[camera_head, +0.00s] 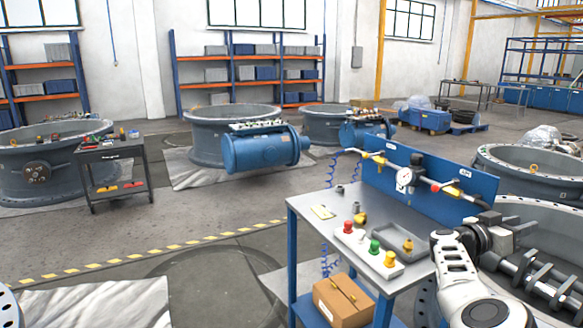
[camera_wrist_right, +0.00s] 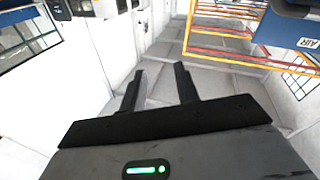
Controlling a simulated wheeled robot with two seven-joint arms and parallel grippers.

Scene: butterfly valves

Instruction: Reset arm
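My right arm comes in at the lower right of the head view, bent beside the workbench (camera_head: 310,210). Its gripper (camera_head: 512,231) is raised in front of the large valve ring at the right edge. In the right wrist view the two dark fingers of this gripper (camera_wrist_right: 160,72) stand apart with nothing between them, so it is open and empty. My left arm and gripper do not show in either view.
The bench holds a button box (camera_head: 369,248) with red, green and yellow buttons, and a blue panel (camera_head: 425,172) with a gauge. A cardboard box (camera_head: 343,302) sits below. A dark cart (camera_head: 112,170) stands left. The floor between is clear.

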